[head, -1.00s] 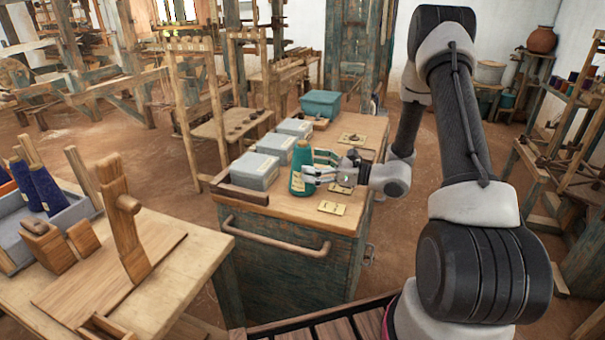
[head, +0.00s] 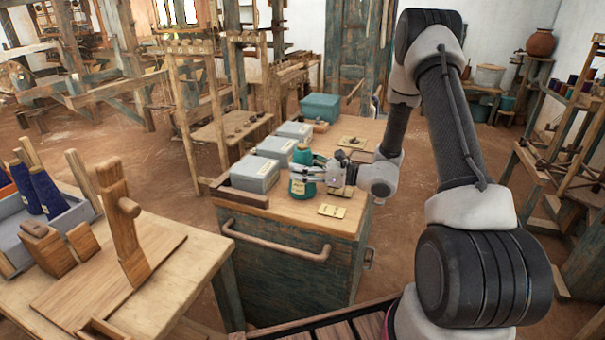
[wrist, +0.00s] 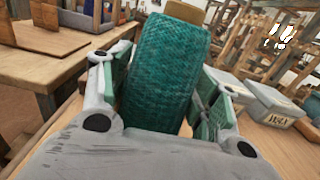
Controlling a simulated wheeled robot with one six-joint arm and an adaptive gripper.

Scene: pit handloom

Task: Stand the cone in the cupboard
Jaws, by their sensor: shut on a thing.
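A teal yarn cone (head: 301,186) with a pale label stands upright at the front of the wooden top of a blue-green cabinet (head: 285,265). My gripper (head: 312,172) reaches it from the right, with its fingers around the upper part of the cone. In the wrist view, the teal cone (wrist: 165,75) with its tan top sits between the two pads of my gripper (wrist: 158,98). The gripper is shut on it. The cone's base appears to be at the cabinet top; I cannot tell if it touches. The cabinet's front has a wooden bar handle, and it looks closed.
Grey lidded boxes (head: 254,174) stand in a row left of the cone, with a teal bin (head: 321,107) behind. A yellow card (head: 331,210) lies in front of the gripper. A wooden bench (head: 160,280) with a tray of blue cones (head: 48,192) is at left.

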